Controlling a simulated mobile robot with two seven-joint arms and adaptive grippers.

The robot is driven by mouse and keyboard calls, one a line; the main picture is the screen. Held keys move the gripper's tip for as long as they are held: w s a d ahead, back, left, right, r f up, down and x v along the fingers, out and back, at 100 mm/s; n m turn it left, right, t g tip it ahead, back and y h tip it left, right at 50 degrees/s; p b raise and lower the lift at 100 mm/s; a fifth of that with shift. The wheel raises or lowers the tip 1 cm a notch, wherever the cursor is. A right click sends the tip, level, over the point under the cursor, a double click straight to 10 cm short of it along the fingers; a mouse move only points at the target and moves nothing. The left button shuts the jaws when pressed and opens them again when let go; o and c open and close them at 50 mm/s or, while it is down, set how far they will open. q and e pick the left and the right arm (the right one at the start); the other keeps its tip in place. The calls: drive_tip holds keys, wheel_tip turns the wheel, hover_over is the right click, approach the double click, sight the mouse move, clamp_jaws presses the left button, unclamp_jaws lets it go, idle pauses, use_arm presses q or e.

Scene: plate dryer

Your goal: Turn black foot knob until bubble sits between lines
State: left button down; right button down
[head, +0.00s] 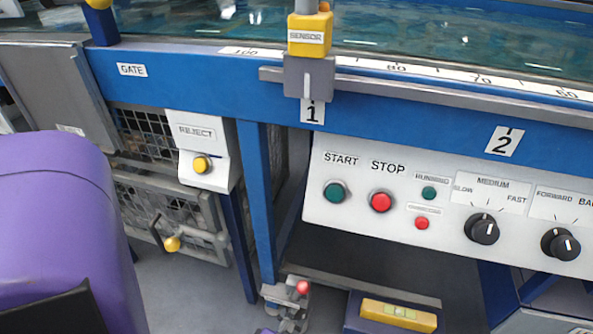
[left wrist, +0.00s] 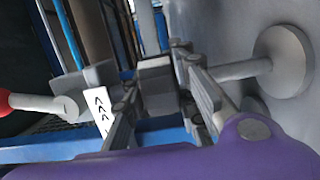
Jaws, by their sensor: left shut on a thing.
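My left gripper (head: 287,303) is low at the bottom of the head view, by the foot of the blue frame. It also shows in the left wrist view (left wrist: 178,75), its fingers shut around the foot's stem. A grey round foot pad (left wrist: 284,62) stands to the right, and its stem runs in behind the fingers. The black foot knob is mostly hidden between the fingers and cannot be made out clearly. A yellow spirit level (head: 372,309) with a green vial lies right of the gripper. Its bubble is too small to place against the lines. My right gripper is not in view.
A red-ended grey lever (head: 302,287) is close beside the left gripper; it shows in the left wrist view too. The control panel (head: 350,210) with buttons and dials overhangs the level. A blue post (head: 258,200) stands behind the gripper. Grey floor (head: 190,290) is clear to the left.

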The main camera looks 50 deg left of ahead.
use_arm(q)
drive_tip(key=shift+n+g+y, duration=0.3)
drive_tip(key=shift+n+y, duration=0.2)
drive_tip(key=shift+y, duration=0.3)
drive_tip(key=c, duration=1.4)
unclamp_jaws()
